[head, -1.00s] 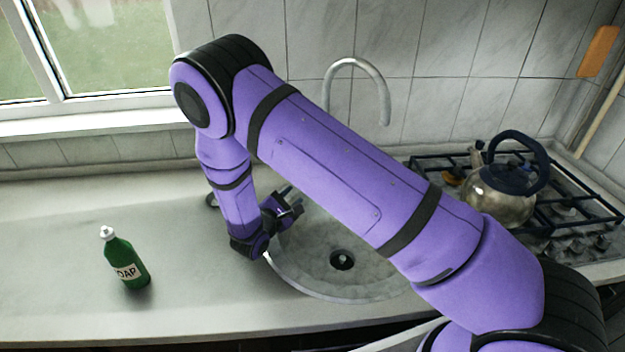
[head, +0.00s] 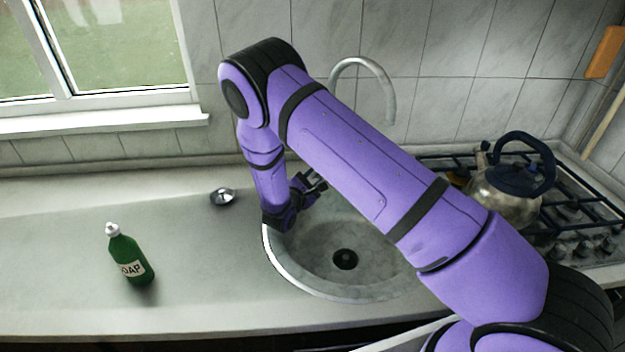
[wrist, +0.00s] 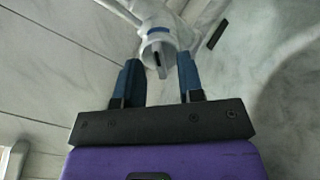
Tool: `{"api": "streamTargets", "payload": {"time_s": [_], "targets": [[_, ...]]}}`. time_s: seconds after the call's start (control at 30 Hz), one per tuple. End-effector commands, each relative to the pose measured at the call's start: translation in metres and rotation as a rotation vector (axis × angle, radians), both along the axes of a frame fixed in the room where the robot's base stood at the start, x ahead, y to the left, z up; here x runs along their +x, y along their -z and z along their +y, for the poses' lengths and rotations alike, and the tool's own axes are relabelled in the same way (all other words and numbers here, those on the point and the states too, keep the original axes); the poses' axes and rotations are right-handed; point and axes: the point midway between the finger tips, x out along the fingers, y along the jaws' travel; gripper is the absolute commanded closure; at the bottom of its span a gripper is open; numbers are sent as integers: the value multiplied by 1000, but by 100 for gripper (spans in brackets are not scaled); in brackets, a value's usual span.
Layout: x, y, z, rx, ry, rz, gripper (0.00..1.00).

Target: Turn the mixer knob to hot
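The mixer's curved metal spout (head: 372,68) rises behind the sink in the head view. The mixer knob (wrist: 158,50) shows in the wrist view as a pale round end with a dark slot and a blue mark on the body above it. My gripper (head: 318,186) is over the back left of the sink in the head view; my arm hides the mixer's base and knob there. In the wrist view my gripper (wrist: 158,62) has its two blue fingers apart, one on each side of the knob's end. I cannot tell whether they touch it.
A round sink (head: 300,284) with a dark drain lies below my arm. A small metal round piece (head: 222,197) sits on the counter to its left. A green soap bottle (head: 128,258) stands farther left. A kettle (head: 507,190) stands on the stove at right.

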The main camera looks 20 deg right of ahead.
Motion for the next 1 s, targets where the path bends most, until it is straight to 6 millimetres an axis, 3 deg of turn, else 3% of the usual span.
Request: {"api": "streamTargets", "payload": {"time_s": [0.3, 0.43, 0.47, 1.0], "targets": [[1, 0, -1, 0, 0, 0, 67], [1, 0, -1, 0, 0, 0, 97], [1, 0, -1, 0, 0, 0, 100], [1, 0, -1, -79, -1, 81, 100]]}}
